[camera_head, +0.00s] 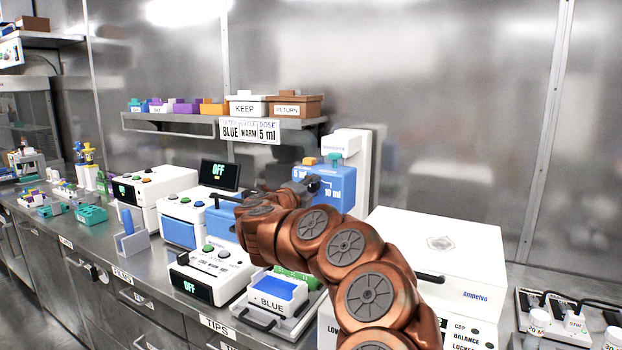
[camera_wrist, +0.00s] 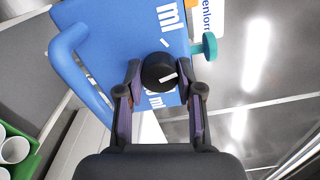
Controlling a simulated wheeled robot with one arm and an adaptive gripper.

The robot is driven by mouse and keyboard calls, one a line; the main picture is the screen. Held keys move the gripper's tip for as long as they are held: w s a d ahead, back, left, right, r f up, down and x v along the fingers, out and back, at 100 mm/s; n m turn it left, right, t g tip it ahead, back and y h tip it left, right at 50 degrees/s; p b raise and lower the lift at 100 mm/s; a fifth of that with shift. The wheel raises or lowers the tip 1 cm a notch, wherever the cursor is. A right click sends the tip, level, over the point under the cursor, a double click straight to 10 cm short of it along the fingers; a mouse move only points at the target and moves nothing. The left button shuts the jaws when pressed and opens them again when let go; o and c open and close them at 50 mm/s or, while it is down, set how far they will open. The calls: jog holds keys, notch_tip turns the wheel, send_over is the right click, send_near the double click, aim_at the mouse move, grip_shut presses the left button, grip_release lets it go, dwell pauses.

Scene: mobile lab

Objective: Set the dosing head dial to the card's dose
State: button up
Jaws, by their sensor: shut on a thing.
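The dosing head is a blue box (camera_head: 338,188) with 5 ml and 10 ml labels in the head view. Its blue face (camera_wrist: 105,45) fills the upper left of the wrist view, with partly covered "ml" labels. The dial is a round black knob (camera_wrist: 158,66) with a white pointer mark on its right half. My gripper (camera_wrist: 161,80) is shut on the dial, one finger on each side. The card (camera_head: 250,131) reads BLUE, WARM, 5 ml.
A teal knob (camera_wrist: 209,46) sticks out from the dosing head's side. A blue-topped tray marked BLUE (camera_head: 272,305) stands below my arm. White devices (camera_head: 180,214) stand to the left, and a large white Ampelvo unit (camera_head: 440,243) to the right.

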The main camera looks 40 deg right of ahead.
jog(key=n+p, duration=0.2)
jog(key=shift+r+n+p, duration=0.35)
jog(key=shift+n, duration=0.05)
jog(key=n+p, duration=0.4)
jog(key=shift+f+n+p, duration=0.25)
jog(key=shift+n+p, duration=0.95)
jog(key=shift+f, duration=0.1)
jog(key=o, duration=1.1)
jog(key=shift+o, duration=0.2)
jog(key=shift+a, duration=0.15)
jog(key=v, duration=1.1)
jog(key=shift+a, duration=0.4)
